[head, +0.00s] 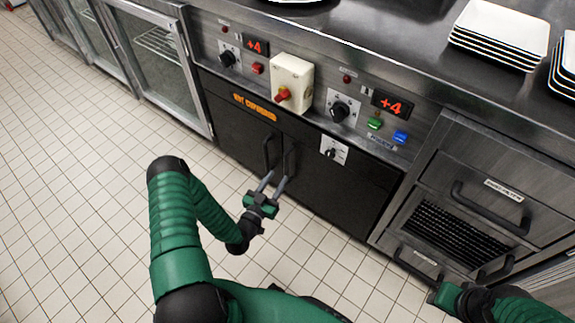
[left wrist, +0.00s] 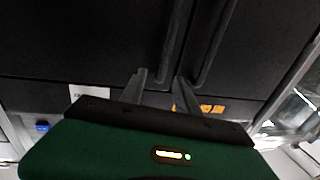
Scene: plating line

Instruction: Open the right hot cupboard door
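The right hot cupboard door (head: 335,190) is a black panel and looks closed, flush with the left door (head: 235,125). The right door's upright black handle (head: 288,160) stands close beside the left door's handle (head: 267,152). My left gripper (head: 275,181) is at the lower ends of the handles with its fingers apart. In the left wrist view, which is upside down, the right door's handle (left wrist: 176,45) runs down between my left fingers (left wrist: 160,82); contact cannot be told. The left door's handle (left wrist: 213,45) is outside them. My right gripper (head: 440,293) is at the lower right, its fingers unclear.
A control panel with knobs and a cream switch box (head: 292,80) runs above the doors. Drawers with bar handles (head: 490,208) stand to the right, glass-fronted cabinets (head: 150,45) to the left. White plates (head: 500,30) are stacked on the counter. The tiled floor (head: 90,180) before the doors is clear.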

